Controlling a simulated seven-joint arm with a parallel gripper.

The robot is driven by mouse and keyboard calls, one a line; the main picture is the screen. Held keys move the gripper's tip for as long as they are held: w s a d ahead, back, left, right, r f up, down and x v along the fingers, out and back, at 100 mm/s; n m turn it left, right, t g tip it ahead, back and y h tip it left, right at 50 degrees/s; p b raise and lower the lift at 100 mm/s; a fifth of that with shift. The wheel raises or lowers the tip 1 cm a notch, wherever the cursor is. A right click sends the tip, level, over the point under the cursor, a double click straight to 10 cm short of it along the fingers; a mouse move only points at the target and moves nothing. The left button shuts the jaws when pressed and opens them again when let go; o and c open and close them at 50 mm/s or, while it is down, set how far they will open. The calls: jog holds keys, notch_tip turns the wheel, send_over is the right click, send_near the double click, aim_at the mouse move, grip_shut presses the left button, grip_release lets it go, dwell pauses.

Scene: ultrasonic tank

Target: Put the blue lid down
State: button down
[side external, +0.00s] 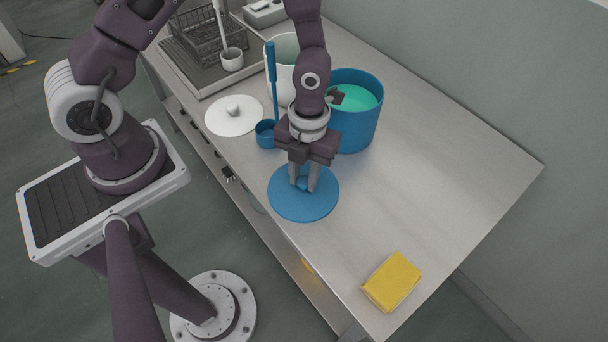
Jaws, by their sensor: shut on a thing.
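The blue lid (318,207) is a flat round disc with a small knob at its centre. It is level at the front left part of the table, and I cannot tell whether it touches the tabletop or is just above it. My gripper (304,187) points down over the lid's middle, with its fingers shut on the knob, which they mostly hide. The blue tank (358,128) stands open behind and to the right of my gripper, with green liquid in it.
A blue ladle (272,95) stands left of my gripper. A white lid (233,116) lies near the table's left edge, by a white pot (281,62). A yellow sponge (392,282) lies at the front. The table's right side is clear. A rack (200,42) stands at the back.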

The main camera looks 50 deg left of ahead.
jog(key=shift+f, duration=0.25)
jog(key=c, duration=1.1)
grip_release()
jog(key=shift+c, duration=0.2)
jog(key=a+r+n+t+y, duration=0.1)
jog(key=a+r+n, duration=0.15)
jog(key=r, duration=0.65)
jog(key=a+r+n, duration=0.2)
jog(key=r+n, duration=0.2)
jog(key=r, duration=0.5)
jog(key=s+a+r+n+t, duration=0.2)
jog(key=s+r+n, duration=0.3)
jog(key=n, duration=0.7)
jog(key=s+a+r+n+t, duration=0.1)
jog(key=s+r+n+t, duration=0.2)
jog(key=n, duration=0.9)
jog(key=s+r, duration=0.3)
jog(key=r, duration=0.2)
jog(key=shift+s+a+t, duration=0.25)
jog(key=shift+a+t, duration=0.1)
jog(key=shift+t, duration=0.05)
